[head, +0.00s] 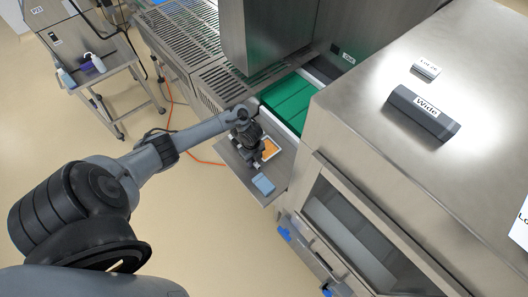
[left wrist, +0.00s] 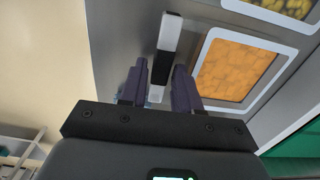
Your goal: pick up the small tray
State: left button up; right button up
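A small tray (head: 270,149) with orange contents and a pale rim lies on the metal shelf in the head view, partly hidden by my left gripper (head: 252,150). In the left wrist view the tray (left wrist: 203,73) lies just right of my left gripper's fingers (left wrist: 158,82). The two dark fingers are apart, with a gap between them, and are not around the tray. A black and white piece (left wrist: 165,62) shows in line with that gap; I cannot tell whether the fingers touch it. My right gripper is in neither view.
A second filled tray (left wrist: 288,6) shows at the upper right of the left wrist view. A blue block (head: 263,184) lies on the shelf's front part. A green surface (head: 290,100) lies behind. The large steel machine (head: 400,60) stands to the right, a cart (head: 95,78) at upper left.

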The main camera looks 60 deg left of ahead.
pick_arm(q)
grip_shut()
jog(key=shift+r, duration=0.15)
